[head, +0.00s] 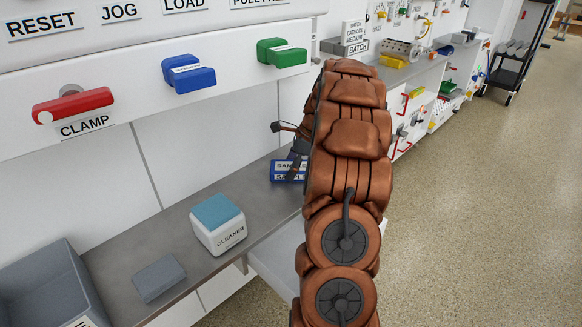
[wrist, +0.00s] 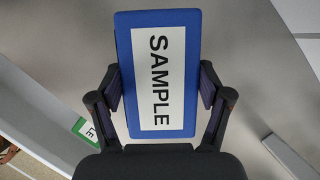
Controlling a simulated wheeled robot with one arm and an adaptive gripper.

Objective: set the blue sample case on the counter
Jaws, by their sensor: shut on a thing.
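The blue sample case (head: 285,171) has a white label reading SAMPLE. It shows large in the wrist view (wrist: 157,130), between the two fingers of my gripper (wrist: 160,86). The fingers press on its two long sides, so my gripper is shut on it. In the head view my gripper (head: 295,150) is partly hidden behind my brown arm, with the case just below it. The case is over the grey counter (head: 258,195); I cannot tell whether it touches the surface.
A white cleaner box with a blue top (head: 217,224), a grey block (head: 158,278) and a grey bin (head: 50,290) stand on the counter to the left. Red (head: 72,103), blue (head: 188,75) and green (head: 281,53) handles jut out above. Counter between cleaner and case is clear.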

